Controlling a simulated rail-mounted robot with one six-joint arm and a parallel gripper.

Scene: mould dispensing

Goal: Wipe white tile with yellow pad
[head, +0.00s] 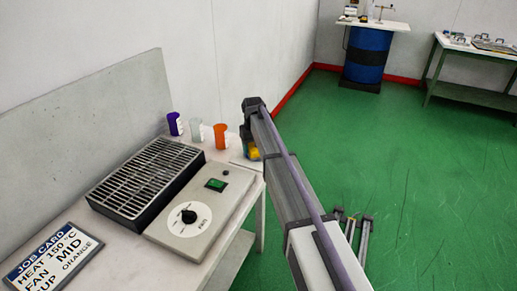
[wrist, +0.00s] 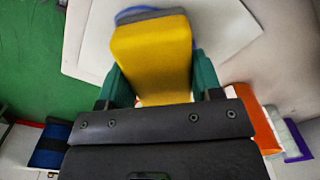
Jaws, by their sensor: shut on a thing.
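My gripper (wrist: 160,80) is shut on the yellow pad (wrist: 152,45), with a green finger on each side of it. The pad has a grey layer and a blue layer at its far end. The white tile (wrist: 228,22) lies on the bench beyond and around the pad in the wrist view. I cannot tell whether the pad touches the tile. In the head view the yellow pad (head: 254,153) shows small at the bench's far right end, and my arm hides most of the gripper. The tile is mostly hidden there.
A black grill (head: 148,178), a control box with a dial (head: 205,210) and a job card (head: 50,262) occupy the bench (head: 125,262). Green floor lies right.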

